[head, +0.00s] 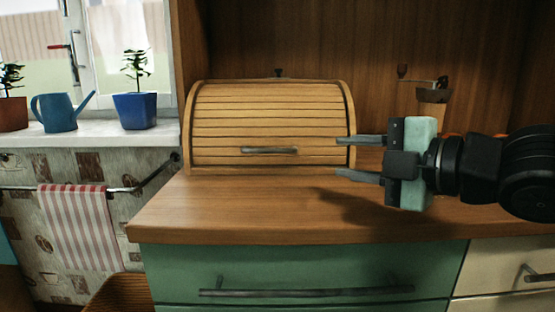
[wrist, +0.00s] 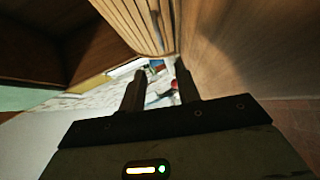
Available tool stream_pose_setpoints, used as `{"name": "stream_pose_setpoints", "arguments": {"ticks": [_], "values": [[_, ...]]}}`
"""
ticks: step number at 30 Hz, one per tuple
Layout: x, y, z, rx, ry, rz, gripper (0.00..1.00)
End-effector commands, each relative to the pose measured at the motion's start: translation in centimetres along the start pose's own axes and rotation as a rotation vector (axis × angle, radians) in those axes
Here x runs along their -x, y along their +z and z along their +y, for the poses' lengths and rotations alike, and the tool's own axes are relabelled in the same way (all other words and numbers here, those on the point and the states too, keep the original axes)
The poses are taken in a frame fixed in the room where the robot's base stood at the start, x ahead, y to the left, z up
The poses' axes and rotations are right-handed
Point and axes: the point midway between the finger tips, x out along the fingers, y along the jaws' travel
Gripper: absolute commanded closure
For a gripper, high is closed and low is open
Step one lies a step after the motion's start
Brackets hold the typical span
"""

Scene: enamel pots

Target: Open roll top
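The wooden roll top box (head: 270,115) stands on the counter at the back, its slatted front fully down. A grey bar handle (head: 270,150) sits low on the slats. My gripper (head: 340,157) is open and empty, its two fingers pointing left near the box's right front corner, to the right of the handle. In the head view I cannot tell if a finger touches the box. In the wrist view, the slatted front (wrist: 135,22) shows at the top beyond my gripper (wrist: 158,80), with nothing between the fingers.
The wooden counter (head: 230,208) is clear in front of the box. A coffee grinder (head: 432,95) stands behind my gripper at the right. On the windowsill at left are a blue watering can (head: 60,112) and a blue plant pot (head: 135,110). A green drawer (head: 300,270) is below.

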Motion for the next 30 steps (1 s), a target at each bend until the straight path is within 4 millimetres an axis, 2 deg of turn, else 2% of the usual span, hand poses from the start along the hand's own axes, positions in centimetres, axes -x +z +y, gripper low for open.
{"name": "stream_pose_setpoints", "arguments": {"ticks": [9,15,30], "values": [[-2.7,0.0,0.5,-0.005,-0.010,-0.004,0.68],[-5.8,-0.1,0.4,-0.004,-0.009,-0.002,0.68],[-7.8,-0.2,0.8,-0.012,-0.010,0.010,0.68]]}}
